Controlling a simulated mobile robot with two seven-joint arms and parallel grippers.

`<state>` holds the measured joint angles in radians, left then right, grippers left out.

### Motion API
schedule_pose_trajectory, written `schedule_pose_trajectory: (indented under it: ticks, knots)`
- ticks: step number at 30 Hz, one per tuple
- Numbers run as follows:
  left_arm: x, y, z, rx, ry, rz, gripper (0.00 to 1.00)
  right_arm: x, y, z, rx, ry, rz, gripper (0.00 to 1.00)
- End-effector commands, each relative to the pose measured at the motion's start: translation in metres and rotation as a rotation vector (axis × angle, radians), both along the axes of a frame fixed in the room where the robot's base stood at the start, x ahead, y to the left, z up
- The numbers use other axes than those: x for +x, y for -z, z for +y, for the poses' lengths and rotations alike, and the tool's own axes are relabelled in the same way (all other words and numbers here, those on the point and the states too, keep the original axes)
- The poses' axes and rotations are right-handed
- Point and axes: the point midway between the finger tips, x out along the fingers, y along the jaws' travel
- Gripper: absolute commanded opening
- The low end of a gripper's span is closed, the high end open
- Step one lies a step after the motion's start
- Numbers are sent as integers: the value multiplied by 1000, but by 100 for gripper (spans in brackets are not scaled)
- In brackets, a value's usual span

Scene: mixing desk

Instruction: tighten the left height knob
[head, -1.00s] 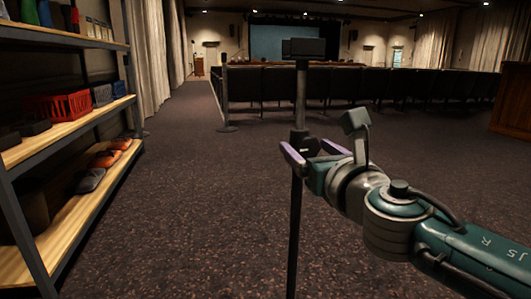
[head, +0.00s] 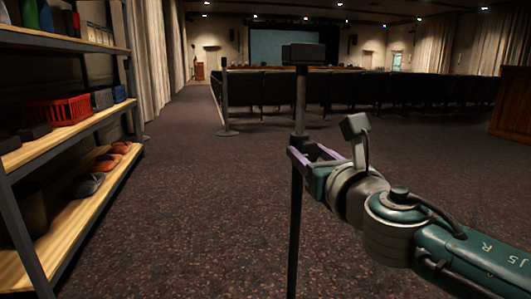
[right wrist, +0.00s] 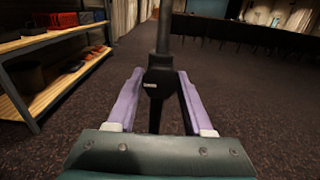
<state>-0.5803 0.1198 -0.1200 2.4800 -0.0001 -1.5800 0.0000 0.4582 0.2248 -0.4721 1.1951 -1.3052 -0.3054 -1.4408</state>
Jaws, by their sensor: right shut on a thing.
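A thin dark stand pole (head: 295,230) rises upright ahead of me. A flat dark box (head: 304,54) sits on its top. Partway up is a black height-knob housing (right wrist: 159,82) with a small light label, best seen in the right wrist view. My right gripper (head: 312,152) has purple fingers, one on each side of this housing, and is shut on it. In the right wrist view the gripper (right wrist: 158,88) spans the housing. The knob's own shape is mostly hidden by the fingers and blends with the dark housing. My left gripper is not in view.
A shelf unit (head: 75,125) stands at the left with a red crate (head: 58,111) and shoes on it. Rows of dark seats (head: 350,95) and a barrier post (head: 226,100) are farther back. The carpet (head: 190,220) around the pole is open.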

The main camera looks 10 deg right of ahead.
Motion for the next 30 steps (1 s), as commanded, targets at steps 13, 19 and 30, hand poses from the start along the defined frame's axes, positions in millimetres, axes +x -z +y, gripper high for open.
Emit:
schedule_pose_trajectory:
  ticks: [13, 19, 30]
  knots:
    - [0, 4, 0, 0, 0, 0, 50, 0, 1, 0, 139, 0, 4, 0]
    - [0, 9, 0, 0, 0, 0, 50, 0, 1, 0, 310, 0, 10, 0]
    - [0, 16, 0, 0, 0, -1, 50, 0, 1, 0, 663, 0, 22, 0]
